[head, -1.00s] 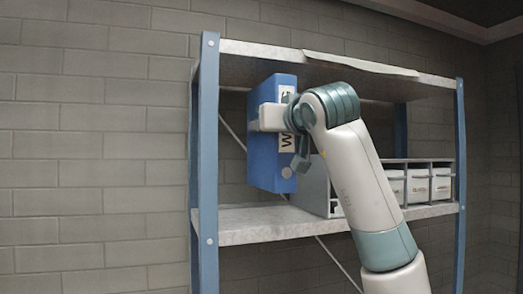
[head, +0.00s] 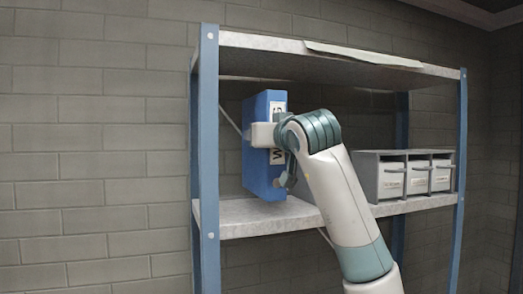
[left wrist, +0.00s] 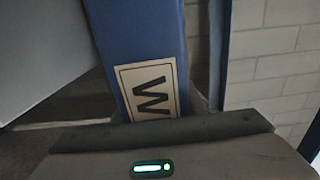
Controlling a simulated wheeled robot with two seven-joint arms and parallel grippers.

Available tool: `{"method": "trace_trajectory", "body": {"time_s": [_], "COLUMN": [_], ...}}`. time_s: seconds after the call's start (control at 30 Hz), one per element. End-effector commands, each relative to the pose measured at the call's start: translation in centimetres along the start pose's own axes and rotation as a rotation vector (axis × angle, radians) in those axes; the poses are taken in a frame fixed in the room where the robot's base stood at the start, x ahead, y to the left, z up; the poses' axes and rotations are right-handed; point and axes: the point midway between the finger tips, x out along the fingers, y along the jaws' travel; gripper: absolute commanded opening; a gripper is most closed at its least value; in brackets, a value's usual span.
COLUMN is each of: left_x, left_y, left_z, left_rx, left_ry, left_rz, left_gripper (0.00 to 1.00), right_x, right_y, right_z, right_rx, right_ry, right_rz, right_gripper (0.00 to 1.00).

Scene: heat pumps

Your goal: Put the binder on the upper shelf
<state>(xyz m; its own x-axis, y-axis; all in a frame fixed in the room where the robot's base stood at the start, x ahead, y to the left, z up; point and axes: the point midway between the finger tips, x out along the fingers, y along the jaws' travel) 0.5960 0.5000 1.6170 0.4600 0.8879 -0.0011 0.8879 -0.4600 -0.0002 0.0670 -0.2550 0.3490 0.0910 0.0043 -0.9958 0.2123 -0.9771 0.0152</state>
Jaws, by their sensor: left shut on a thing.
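The blue binder (head: 263,170) stands upright in the left bay of the rack, between the top board and the shelf board (head: 250,222) below it. Its lower edge is at or just above that board; I cannot tell if it touches. My left gripper (head: 265,135) is shut on the binder's spine at mid-height, and my wrist hides part of its right side. In the left wrist view the blue spine (left wrist: 140,35) runs up from the gripper, with a pale label marked W (left wrist: 150,92). My right gripper is not in view.
A grey unit with several white-fronted drawers (head: 391,181) stands on the same board at the right. The top board (head: 270,42) lies close above the binder. A blue post (head: 208,140) stands at the left. A grey panel (left wrist: 40,50) shows beside the binder in the left wrist view.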

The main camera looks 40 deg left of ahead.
Motion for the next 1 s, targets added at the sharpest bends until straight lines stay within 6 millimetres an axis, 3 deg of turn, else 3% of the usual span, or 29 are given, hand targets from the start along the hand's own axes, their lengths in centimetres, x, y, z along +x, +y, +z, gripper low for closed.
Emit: {"method": "trace_trajectory", "body": {"time_s": [0.4,0.93,0.97,1.0], "left_x": [0.2,0.3,0.4,0.4], "left_y": [0.0,0.0,0.0,0.0], "left_z": [2.8,3.7,3.7,3.7], "left_rx": [0.001,0.0,0.001,0.001], "left_ry": [0.002,0.002,-0.001,-0.001], "left_rz": [-0.001,-0.001,-0.001,-0.001], "left_gripper": [0.0,0.0,0.45,0.54], "right_x": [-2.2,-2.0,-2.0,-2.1], "right_y": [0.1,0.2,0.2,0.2], "right_z": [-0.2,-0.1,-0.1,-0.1], "right_rx": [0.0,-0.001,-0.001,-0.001], "right_ry": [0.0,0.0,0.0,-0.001], "right_rz": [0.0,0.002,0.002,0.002], "right_gripper": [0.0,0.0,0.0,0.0]}}
